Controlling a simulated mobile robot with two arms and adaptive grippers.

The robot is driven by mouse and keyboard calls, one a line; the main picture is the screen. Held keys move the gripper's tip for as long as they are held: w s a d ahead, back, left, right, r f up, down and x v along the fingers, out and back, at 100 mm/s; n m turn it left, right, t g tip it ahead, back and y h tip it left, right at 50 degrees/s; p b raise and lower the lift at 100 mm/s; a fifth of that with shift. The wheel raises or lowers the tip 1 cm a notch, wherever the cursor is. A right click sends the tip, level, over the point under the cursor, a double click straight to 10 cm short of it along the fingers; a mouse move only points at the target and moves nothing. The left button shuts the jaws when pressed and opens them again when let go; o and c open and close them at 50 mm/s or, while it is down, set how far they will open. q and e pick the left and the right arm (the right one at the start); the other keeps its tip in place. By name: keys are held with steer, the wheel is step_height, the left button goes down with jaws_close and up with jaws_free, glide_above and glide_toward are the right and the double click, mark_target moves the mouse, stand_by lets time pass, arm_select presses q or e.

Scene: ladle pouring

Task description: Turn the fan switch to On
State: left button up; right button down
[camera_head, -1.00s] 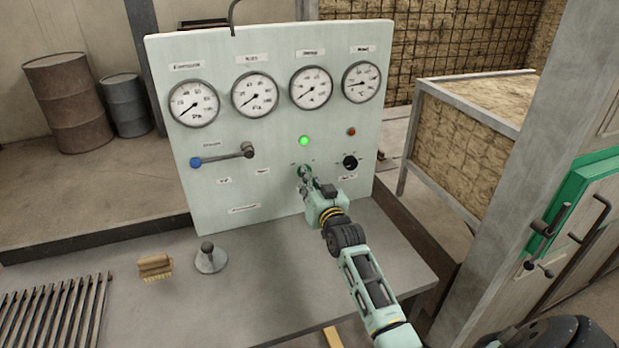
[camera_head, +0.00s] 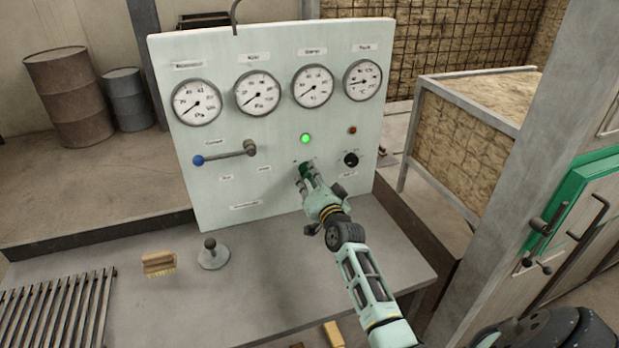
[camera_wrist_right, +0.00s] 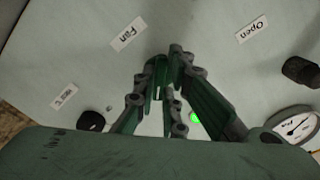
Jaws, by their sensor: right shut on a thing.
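A pale green control panel (camera_head: 290,210) stands upright on a grey bench. My right gripper (camera_head: 304,172) reaches its front, just below a lit green lamp (camera_head: 305,139). In the right wrist view its fingers (camera_wrist_right: 170,62) come together near the label "Fan" (camera_wrist_right: 128,33), shut on the fan switch. The switch is hidden between the fingers, so I cannot tell which way it points. My left gripper is not in view.
A black knob (camera_head: 351,160) sits close right of the gripper. A lever with a blue ball (camera_head: 198,160) is on the panel's left. Gauges line the top. A brush (camera_head: 159,263), a round-based knobbed object (camera_head: 213,255) and a grate (camera_head: 55,310) are on the bench.

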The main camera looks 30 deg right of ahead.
stand_by(0.4)
steer(key=c, duration=1.8)
jaws_free()
steer(key=v, duration=1.2)
steer(key=shift+s, duration=0.1)
steer(key=shift+f, duration=0.1)
